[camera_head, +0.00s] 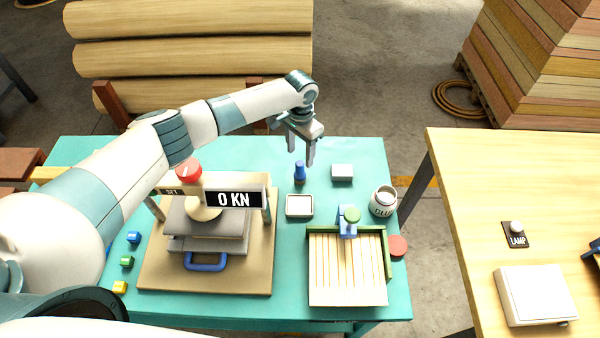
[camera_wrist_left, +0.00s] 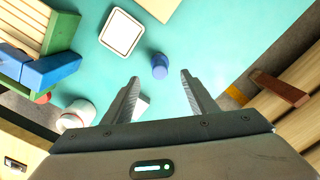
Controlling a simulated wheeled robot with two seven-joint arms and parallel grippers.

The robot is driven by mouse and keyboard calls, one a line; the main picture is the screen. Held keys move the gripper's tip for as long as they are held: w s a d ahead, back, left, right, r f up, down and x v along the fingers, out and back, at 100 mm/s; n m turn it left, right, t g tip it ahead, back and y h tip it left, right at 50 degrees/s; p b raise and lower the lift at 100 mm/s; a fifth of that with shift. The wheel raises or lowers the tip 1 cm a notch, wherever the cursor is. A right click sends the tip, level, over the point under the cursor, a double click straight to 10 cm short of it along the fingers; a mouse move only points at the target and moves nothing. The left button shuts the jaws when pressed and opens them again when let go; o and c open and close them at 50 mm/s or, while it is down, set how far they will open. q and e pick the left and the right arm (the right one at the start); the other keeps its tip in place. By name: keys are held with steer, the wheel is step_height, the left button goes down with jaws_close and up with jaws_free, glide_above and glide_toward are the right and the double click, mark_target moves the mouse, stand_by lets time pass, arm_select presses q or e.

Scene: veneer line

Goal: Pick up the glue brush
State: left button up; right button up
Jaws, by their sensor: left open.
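The glue brush (camera_head: 300,171), seen as a blue upright handle with a dark lower part, stands on the teal table just below my left gripper in the head view. It also shows in the left wrist view (camera_wrist_left: 159,67) as a blue round-ended shape ahead of the fingertips. My left gripper (camera_head: 301,158) is open and empty, fingers pointing down above and behind the brush. In the left wrist view the brush lies between the lines of the two fingers (camera_wrist_left: 159,77), apart from both. My right gripper is not in view.
A white-rimmed tray (camera_head: 299,206), a pale block (camera_head: 342,171) and a glue jar (camera_head: 383,203) stand near the brush. A slatted wooden panel (camera_head: 346,275) with a blue clamp (camera_head: 347,226) is in front. A press (camera_head: 208,232) reading 0 KN stands left.

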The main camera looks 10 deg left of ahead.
mark_target(300, 162)
arm_select(q)
step_height(300, 162, down, 3)
steer(key=shift+f+b, duration=0.15)
steer(key=shift+b, duration=0.6)
steer(key=shift+f+b, duration=0.55)
steer(key=shift+f, duration=0.15)
step_height(300, 162, down, 5)
steer(key=b, duration=0.5)
